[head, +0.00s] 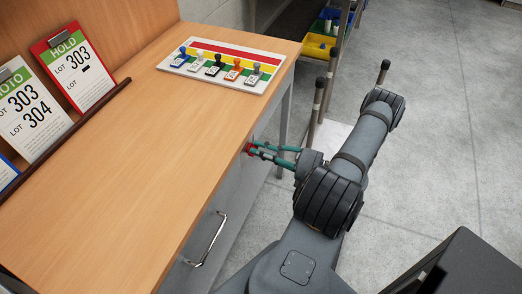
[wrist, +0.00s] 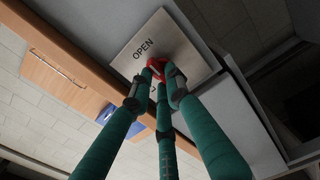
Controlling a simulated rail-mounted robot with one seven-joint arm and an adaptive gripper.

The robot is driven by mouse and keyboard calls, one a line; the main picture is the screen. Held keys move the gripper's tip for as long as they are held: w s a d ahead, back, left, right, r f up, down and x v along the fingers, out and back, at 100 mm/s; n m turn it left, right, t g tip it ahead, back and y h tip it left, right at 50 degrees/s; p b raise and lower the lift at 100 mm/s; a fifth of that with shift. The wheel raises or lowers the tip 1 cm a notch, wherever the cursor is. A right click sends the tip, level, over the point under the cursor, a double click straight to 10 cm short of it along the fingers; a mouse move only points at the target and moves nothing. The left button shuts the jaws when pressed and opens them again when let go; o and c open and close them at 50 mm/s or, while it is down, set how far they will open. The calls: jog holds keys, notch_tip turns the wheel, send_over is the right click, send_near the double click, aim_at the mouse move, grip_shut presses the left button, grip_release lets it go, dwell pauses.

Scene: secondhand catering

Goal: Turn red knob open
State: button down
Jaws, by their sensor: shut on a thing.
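The red knob (wrist: 155,67) is on a pale plate (wrist: 141,48) marked "OPEN" in the wrist view. The plate is on the grey front of the bench. My gripper (wrist: 158,75) has green fingers, and their tips are closed around the knob, hiding part of it. In the head view a bit of the red knob (head: 249,148) shows at the fingertips, just below the bench's right edge. My gripper (head: 256,150) reaches it from the right. Most of the plate's other lettering is hidden behind the fingers.
A wooden bench top (head: 130,150) carries a striped board (head: 228,62) with several stamps. Lot signs (head: 73,65) lean at the left. A metal handle (head: 207,240) is on the bench front below the knob. A rack with bins (head: 318,45) stands behind.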

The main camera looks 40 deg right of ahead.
jog(key=c, duration=1.7)
grip_release()
jog(key=shift+o, duration=0.2)
jog(key=v, duration=1.2)
jog(key=w+a+n, duration=0.2)
jog(key=w+a, duration=0.3)
jog(key=w, duration=0.5)
jog(key=shift+w+a, duration=0.15)
jog(key=shift+w, duration=0.25)
